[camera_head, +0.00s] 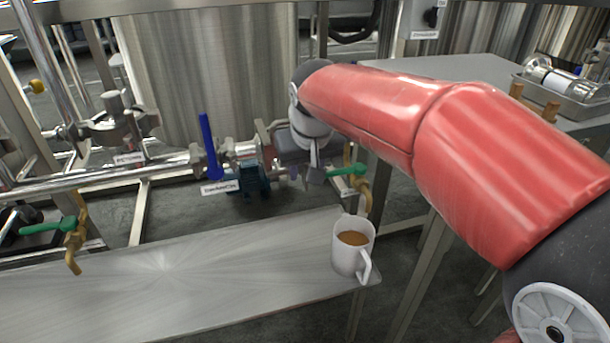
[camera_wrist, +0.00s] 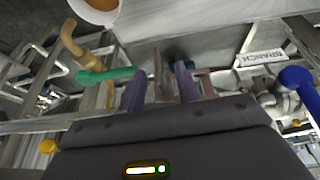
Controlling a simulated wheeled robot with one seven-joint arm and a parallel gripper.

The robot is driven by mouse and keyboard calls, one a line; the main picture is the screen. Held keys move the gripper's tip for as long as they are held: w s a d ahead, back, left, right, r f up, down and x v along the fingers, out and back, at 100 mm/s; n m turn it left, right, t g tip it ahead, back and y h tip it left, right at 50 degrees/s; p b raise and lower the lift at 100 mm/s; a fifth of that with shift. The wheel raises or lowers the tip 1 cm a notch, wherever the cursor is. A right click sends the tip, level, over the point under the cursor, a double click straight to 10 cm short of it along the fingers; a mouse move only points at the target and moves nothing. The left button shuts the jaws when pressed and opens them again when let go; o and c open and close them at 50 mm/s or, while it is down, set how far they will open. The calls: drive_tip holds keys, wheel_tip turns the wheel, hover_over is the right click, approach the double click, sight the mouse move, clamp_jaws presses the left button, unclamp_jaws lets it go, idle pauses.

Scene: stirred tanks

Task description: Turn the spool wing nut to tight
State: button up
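My gripper (camera_head: 306,174) is at the pipe run in the middle of the head view, pointing down between the blue-handled valve and a green-handled tap. In the wrist view its two purple-grey fingers (camera_wrist: 161,82) stand apart. Thin brownish metal parts show in the gap, and I cannot tell whether the fingers touch them. I cannot make out the spool wing nut for certain in either view. The pipe fittings (camera_head: 247,150) just left of my gripper are partly hidden behind it and my wrist.
The blue handle (camera_head: 209,146) stands upright left of my gripper and also shows in the wrist view (camera_wrist: 300,84). The green handle (camera_head: 346,171) is close on the right. A mug of brown drink (camera_head: 347,262) stands on the steel bench (camera_head: 165,275). A tray (camera_head: 575,103) sits far right.

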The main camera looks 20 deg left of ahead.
sight(303, 173)
drive_tip(key=shift+x, duration=1.25)
clamp_jaws()
drive_tip(key=shift+y, duration=0.3)
unclamp_jaws()
